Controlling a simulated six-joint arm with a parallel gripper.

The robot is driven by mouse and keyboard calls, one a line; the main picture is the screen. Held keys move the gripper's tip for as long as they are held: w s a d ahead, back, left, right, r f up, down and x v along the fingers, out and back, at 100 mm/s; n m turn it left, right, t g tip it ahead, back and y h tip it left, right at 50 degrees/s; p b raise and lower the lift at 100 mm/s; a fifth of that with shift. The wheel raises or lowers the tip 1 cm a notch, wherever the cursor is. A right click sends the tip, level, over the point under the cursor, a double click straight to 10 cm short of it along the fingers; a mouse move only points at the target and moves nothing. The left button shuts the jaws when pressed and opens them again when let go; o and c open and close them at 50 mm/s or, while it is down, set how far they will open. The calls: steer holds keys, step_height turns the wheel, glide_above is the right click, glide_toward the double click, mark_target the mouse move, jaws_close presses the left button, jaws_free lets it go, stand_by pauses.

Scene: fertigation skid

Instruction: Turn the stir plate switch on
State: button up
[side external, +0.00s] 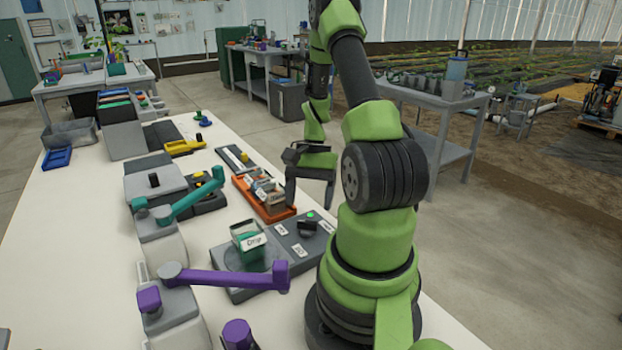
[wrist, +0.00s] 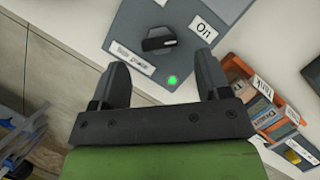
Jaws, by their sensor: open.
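The grey stir plate (side external: 262,277) sits near the table's right edge in the side view and fills the top of the wrist view (wrist: 190,12). Its dark rotary switch (side external: 308,224) lies near a bright green light. In the wrist view the switch (wrist: 158,41) is a black knob with its bar roughly sideways. An "On" label (wrist: 203,30) lies to its right, and a "Stir plate" label (wrist: 132,58) lies below left. My gripper (side external: 310,188) is open and empty above the plate. In the wrist view its fingers (wrist: 161,72) stand apart, just below the switch, with no visible contact.
A green container (side external: 247,235) with a label stands on the stir plate. An orange tray (side external: 277,216) of labelled packets lies close behind the plate. Teal (side external: 190,202) and purple (side external: 235,280) levered devices stand to the left. Some white table around them is clear.

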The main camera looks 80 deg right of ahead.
steer(key=v, duration=0.6)
stand_by(0.3)
steer(key=w+a+r+n+t+h, duration=0.25)
steer(key=w+a+r+n, duration=0.4)
steer(key=a+r, duration=0.45)
steer(key=s+a+r+n+t, duration=0.2)
steer(key=a+r+n, duration=0.1)
steer(key=a, duration=0.3)
steer(key=s+a+r+n+t, duration=0.2)
steer(key=a+r+n, duration=0.1)
steer(key=a, duration=0.4)
steer(key=shift+s+a+r+n+t, duration=0.25)
steer(key=shift+s+n+t, duration=0.1)
steer(key=shift+n, duration=0.5)
